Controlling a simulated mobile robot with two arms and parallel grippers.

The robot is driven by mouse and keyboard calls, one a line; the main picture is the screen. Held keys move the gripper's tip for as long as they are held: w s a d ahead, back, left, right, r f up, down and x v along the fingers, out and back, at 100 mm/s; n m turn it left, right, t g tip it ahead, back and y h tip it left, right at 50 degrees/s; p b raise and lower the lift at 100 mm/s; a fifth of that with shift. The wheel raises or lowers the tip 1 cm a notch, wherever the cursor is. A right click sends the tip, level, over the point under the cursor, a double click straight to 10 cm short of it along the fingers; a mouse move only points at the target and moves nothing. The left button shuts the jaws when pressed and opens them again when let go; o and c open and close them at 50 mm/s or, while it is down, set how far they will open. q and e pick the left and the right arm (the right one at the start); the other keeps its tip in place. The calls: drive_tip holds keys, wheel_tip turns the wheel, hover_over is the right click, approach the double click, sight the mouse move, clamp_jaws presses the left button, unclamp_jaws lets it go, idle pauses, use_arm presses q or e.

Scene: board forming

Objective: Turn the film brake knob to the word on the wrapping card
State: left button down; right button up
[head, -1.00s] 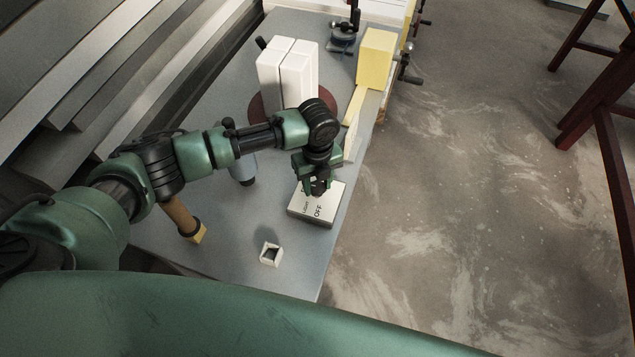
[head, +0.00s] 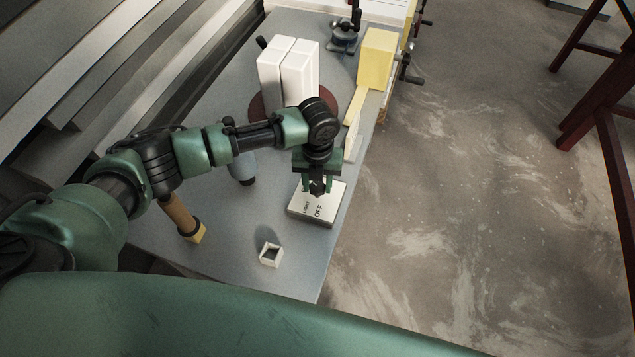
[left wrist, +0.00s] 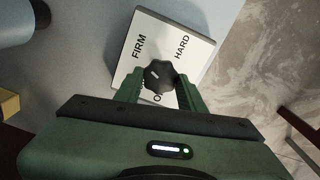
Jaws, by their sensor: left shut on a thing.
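The film brake is a pale square plate (head: 326,212) near the table's right edge, with a dark lobed knob (left wrist: 158,76) at its middle. FIRM and HARD read clearly in the left wrist view; OFF and LIGHT show in the head view, partly hidden by my gripper in the wrist view. My left gripper (head: 318,186) points down and is shut on the knob, a green finger on either side. A small light mark shows on the knob, but I cannot tell which word it points to. A pale upright piece (head: 353,142) may be the wrapping card; no word is readable on it.
A small white open box (head: 271,254) and a wooden-handled tool (head: 182,216) are on the grey table (head: 228,262). White blocks (head: 288,72) stand on a round brown base behind. A yellow block (head: 377,58) stands at the back right edge. Open floor lies right.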

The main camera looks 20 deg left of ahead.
sight(318, 187)
use_arm(q)
drive_tip(key=c, duration=0.9)
unclamp_jaws()
drive_tip(key=shift+o, duration=0.2)
wheel_tip(318, 187, up, 7)
drive_tip(key=shift+f+b, duration=0.1)
drive_tip(key=shift+b, duration=0.8)
drive_tip(key=shift+r, duration=0.55)
